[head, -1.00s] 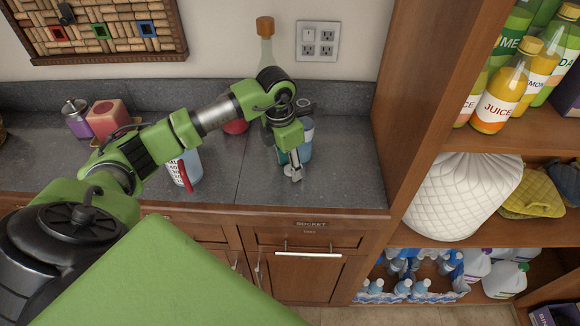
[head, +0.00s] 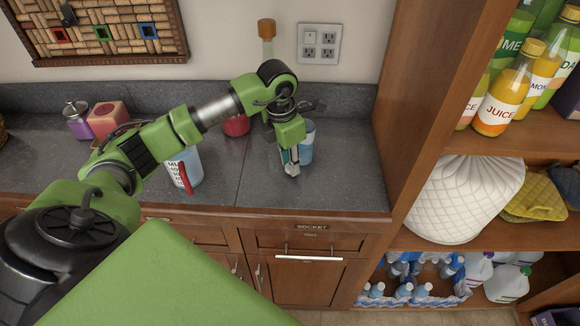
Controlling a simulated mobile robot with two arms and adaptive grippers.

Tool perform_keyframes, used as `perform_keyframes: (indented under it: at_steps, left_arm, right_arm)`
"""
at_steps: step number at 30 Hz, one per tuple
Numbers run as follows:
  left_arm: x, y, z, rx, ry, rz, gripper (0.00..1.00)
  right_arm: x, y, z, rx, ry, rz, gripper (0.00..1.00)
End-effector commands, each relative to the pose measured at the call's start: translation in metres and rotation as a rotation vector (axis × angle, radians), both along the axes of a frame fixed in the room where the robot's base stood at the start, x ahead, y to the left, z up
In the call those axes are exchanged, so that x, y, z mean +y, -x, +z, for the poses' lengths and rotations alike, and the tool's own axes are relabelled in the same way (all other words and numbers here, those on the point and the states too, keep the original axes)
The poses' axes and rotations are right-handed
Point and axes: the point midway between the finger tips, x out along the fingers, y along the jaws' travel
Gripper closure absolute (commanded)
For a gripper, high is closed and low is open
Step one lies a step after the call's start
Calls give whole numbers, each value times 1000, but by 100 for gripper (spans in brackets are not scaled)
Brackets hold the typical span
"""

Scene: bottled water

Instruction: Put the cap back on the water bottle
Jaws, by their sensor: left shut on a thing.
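My left gripper (head: 291,171) points down over the grey counter, near its front edge. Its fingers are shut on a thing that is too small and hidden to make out. A light-blue, partly see-through container (head: 307,146) stands on the counter just behind and to the right of this gripper, which hides part of it. I cannot tell if they touch, or if this is the water bottle. I cannot make out a cap. My right gripper is not in view.
A wooden shelf (head: 407,110) rises at the right, with packed water bottles (head: 404,290) low down.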

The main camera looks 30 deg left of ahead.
Motion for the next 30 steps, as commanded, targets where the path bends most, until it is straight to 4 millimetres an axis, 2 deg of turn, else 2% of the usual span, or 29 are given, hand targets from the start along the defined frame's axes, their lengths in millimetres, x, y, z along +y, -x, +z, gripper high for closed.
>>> perform_keyframes:
  at_steps: [2, 5, 10, 15, 21, 30]
  left_arm:
    - [0, -1, 13, -7, -1, -1, 85]
    - [-8, 12, 29, -7, -3, -3, 85]
    - [-28, 41, 70, -9, -3, -5, 85]
    - [-51, 76, 88, -6, -1, -5, 85]
    - [-70, 104, 106, -5, -3, -2, 85]
    - [-78, 117, 112, 0, -1, 2, 85]
  right_arm:
    - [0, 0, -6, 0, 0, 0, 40]
    - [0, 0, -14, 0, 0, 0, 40]
    - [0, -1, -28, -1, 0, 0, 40]
    - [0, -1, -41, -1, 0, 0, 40]
    - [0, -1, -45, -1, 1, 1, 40]
    - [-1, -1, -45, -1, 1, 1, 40]
